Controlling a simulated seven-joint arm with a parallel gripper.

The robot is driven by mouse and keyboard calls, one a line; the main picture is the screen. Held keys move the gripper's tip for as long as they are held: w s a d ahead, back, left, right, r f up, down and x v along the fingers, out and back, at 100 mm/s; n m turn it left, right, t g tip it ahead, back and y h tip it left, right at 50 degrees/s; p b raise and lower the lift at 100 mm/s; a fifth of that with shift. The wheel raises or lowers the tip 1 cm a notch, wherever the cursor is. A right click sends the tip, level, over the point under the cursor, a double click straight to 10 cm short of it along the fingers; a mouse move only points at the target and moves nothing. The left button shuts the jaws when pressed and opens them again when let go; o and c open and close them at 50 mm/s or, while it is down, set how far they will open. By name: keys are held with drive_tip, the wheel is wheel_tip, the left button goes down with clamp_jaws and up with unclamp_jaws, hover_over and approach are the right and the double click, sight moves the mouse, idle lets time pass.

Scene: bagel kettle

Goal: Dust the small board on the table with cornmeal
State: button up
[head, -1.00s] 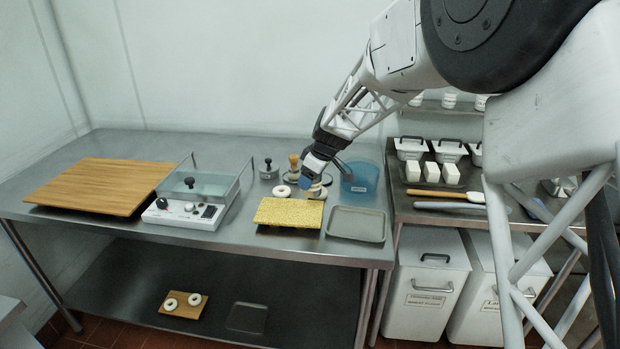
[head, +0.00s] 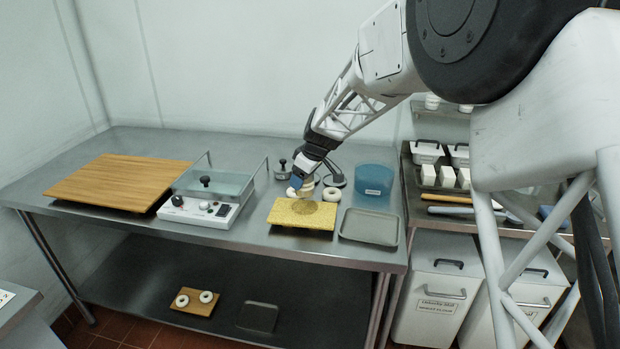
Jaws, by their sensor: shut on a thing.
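The small board (head: 287,218) lies on the steel table, and its top shows a yellow, speckled layer like cornmeal. A darker patch or shadow lies on its back middle. My gripper (head: 299,184) reaches down from the upper right, low over the board's back edge. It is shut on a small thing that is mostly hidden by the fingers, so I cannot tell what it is. A pale ring (head: 333,194) sits just right of the gripper, behind the board. Other pale things at the fingertips are too small to tell apart.
A grey tray (head: 370,227) lies right of the board, a blue container (head: 375,180) behind it. A glass-sided kettle unit (head: 196,210) and a large wooden board (head: 120,180) stand left. A knobbed metal piece (head: 282,172) is behind. Below, a board (head: 191,308) holds two rings.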

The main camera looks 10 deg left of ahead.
drive_tip(key=a, duration=0.6)
drive_tip(key=shift+a, duration=0.35)
drive_tip(key=shift+s, duration=0.1)
wheel_tip(320, 180, up, 11)
idle(1.6)
idle(0.4)
drive_tip(key=shift+d, duration=0.1)
